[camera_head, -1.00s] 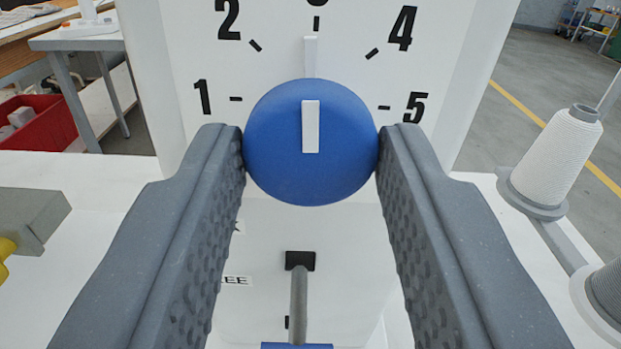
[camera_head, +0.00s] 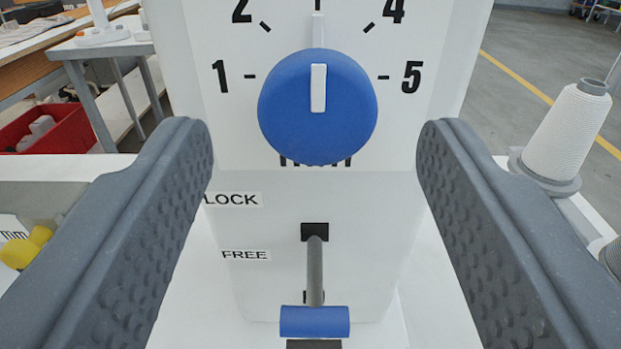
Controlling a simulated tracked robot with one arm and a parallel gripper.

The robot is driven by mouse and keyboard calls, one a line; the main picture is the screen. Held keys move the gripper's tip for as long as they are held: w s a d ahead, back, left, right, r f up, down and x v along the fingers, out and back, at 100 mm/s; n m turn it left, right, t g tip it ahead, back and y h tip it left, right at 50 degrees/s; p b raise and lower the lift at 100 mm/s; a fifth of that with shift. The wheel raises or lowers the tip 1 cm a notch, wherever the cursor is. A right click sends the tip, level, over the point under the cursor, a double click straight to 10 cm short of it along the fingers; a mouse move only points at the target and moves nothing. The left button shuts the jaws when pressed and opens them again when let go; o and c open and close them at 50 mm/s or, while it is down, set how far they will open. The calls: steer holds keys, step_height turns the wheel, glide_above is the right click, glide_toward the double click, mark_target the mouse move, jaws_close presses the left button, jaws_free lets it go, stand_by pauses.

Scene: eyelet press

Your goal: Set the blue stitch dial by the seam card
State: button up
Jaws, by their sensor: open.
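The blue stitch dial (camera_head: 318,130) is round with a white pointer bar and sits on the white numbered panel (camera_head: 225,120). Its pointer is upright, toward the mark at top centre between 2 and 4; that numeral is cut off. My gripper (camera_head: 314,150) is wide open and empty, one finger on each side below the dial, with clear gaps to it. Below the dial a grey lever with a blue handle (camera_head: 315,321) hangs from a black slot, its handle lower than the FREE label (camera_head: 245,255). The LOCK label (camera_head: 232,199) is above that. No seam card can be made out.
A white thread cone (camera_head: 566,132) stands on a grey holder at the right. A yellow knob (camera_head: 24,248) on a grey block is at the left, beside a partly cut-off mm label. A red bin (camera_head: 70,128) and tables are behind at the left.

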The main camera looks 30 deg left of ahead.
steer(key=b+v, duration=1.2)
steer(key=b, duration=0.1)
stand_by(0.4)
steer(key=shift+s, duration=0.15)
